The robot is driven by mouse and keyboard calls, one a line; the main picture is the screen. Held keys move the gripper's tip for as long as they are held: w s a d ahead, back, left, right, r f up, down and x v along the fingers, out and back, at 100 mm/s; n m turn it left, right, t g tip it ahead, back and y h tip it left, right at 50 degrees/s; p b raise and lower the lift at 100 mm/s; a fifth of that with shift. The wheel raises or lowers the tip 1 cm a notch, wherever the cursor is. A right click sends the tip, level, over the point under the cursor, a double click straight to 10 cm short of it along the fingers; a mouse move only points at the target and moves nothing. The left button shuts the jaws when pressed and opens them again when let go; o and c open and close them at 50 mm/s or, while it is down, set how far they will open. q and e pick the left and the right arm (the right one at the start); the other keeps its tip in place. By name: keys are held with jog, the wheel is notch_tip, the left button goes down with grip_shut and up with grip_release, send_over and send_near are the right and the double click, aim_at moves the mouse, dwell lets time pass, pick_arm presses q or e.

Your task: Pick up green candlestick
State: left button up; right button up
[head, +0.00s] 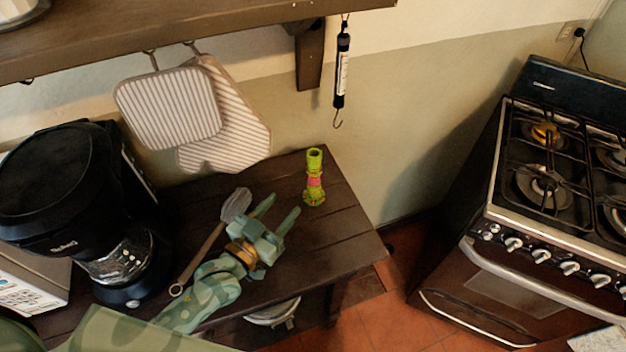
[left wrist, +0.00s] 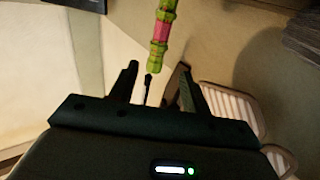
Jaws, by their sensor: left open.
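The green candlestick (head: 314,178), with a pink band around its middle, stands upright near the back right of the dark wooden table (head: 338,225). My left gripper (head: 285,206) is open and empty over the table, to the left and in front of the candlestick and apart from it. In the left wrist view the candlestick (left wrist: 162,32) shows at the top, beyond the spread fingers of my left gripper (left wrist: 157,78), roughly in line with the gap between them. Its end is cut off by the top edge there. My right gripper is in neither view.
A grey-headed utensil (head: 212,238) lies left of my gripper. A black coffee maker (head: 85,205) stands on the left. Striped pot holders (head: 170,108) and a hanging scale (head: 342,75) hang below the shelf (head: 190,32). A stove (head: 540,205) stands at right. The table around the candlestick is clear.

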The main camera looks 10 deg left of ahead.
aim_at(311, 172)
pick_arm(q)
jog(key=b+x, duration=0.1)
jog(key=x, duration=0.7)
jog(key=shift+f, duration=0.1)
jog(key=x, duration=0.5)
jog(key=shift+w+d+r+b, duration=0.15)
jog(key=shift+w+r+b, duration=0.05)
jog(key=shift+r+b, duration=0.15)
jog(key=shift+s+r, duration=0.1)
jog(key=shift+c, duration=0.6)
grip_shut()
